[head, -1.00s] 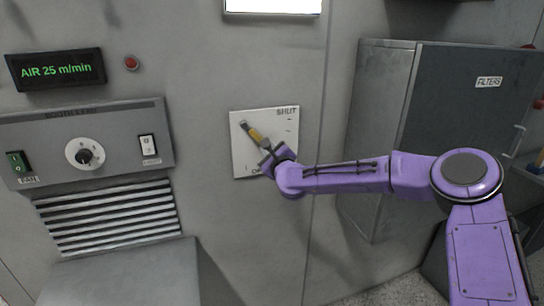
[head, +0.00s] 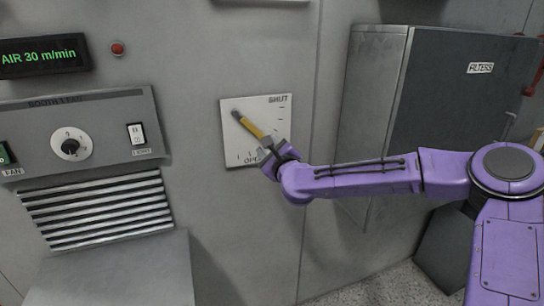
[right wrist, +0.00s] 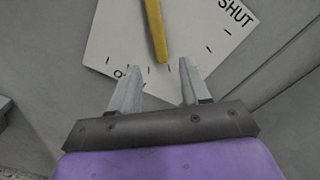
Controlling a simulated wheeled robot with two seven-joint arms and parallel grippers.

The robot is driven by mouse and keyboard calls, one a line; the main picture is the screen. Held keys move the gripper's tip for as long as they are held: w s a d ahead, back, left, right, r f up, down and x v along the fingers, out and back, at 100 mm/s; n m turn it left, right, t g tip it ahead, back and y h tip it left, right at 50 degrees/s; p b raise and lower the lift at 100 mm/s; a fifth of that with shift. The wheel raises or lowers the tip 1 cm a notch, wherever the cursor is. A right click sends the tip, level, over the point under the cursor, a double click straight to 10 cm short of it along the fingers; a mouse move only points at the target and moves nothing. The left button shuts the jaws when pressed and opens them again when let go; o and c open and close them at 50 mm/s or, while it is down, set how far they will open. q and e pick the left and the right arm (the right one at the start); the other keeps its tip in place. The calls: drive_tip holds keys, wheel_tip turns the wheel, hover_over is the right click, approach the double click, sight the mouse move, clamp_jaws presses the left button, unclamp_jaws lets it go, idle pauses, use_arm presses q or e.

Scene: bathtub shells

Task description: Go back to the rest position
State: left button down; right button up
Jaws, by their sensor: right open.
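My right gripper (head: 268,152) is at the white plate (head: 275,118) on the wall, marked SHUT at its upper right and OPEN at its lower edge. A yellow lever (head: 250,127) on the plate slants from a grey pivot at upper left down to the right, its end near my right gripper. In the right wrist view the two fingers (right wrist: 155,85) are spread apart, and the lever's yellow end (right wrist: 157,40) lies just beyond and between the tips. Nothing is held. My left gripper is not in view.
A display (head: 42,55) reads AIR 30 m/min. Below it is a fan panel (head: 105,120) with a dial and switches, above a louvred vent (head: 100,208). A grey filters cabinet (head: 450,100) stands at the right, behind my right arm.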

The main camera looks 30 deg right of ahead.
drive_tip(key=s, duration=0.3)
drive_tip(key=shift+s+a, duration=0.15)
drive_tip(key=shift+a, duration=0.15)
drive_tip(key=s+a+f+n+g, duration=0.2)
drive_tip(key=s+f+n, duration=0.25)
drive_tip(key=f, duration=0.55)
drive_tip(key=s+a+f+n+g, duration=0.1)
drive_tip(key=s+f+n+g, duration=0.25)
drive_tip(key=f+n, duration=0.45)
drive_tip(key=s+a+f+n+g, duration=0.25)
drive_tip(key=s+f, duration=0.25)
drive_tip(key=f, duration=0.7)
drive_tip(key=s+d+f+n+g, duration=0.1)
drive_tip(key=s+f+n+g, duration=0.1)
drive_tip(key=s+f, duration=0.3)
drive_tip(key=s+d+f+n+g, duration=0.1)
drive_tip(key=s+f, duration=0.5)
drive_tip(key=s, duration=0.7)
drive_tip(key=s+d+f+n+g, duration=0.1)
drive_tip(key=s+f+n+g, duration=0.2)
drive_tip(key=s+f, duration=0.3)
drive_tip(key=s+n, duration=0.1)
drive_tip(key=s, duration=0.2)
drive_tip(key=shift+d+n+g+h, duration=0.2)
drive_tip(key=shift+n+g+h, duration=0.1)
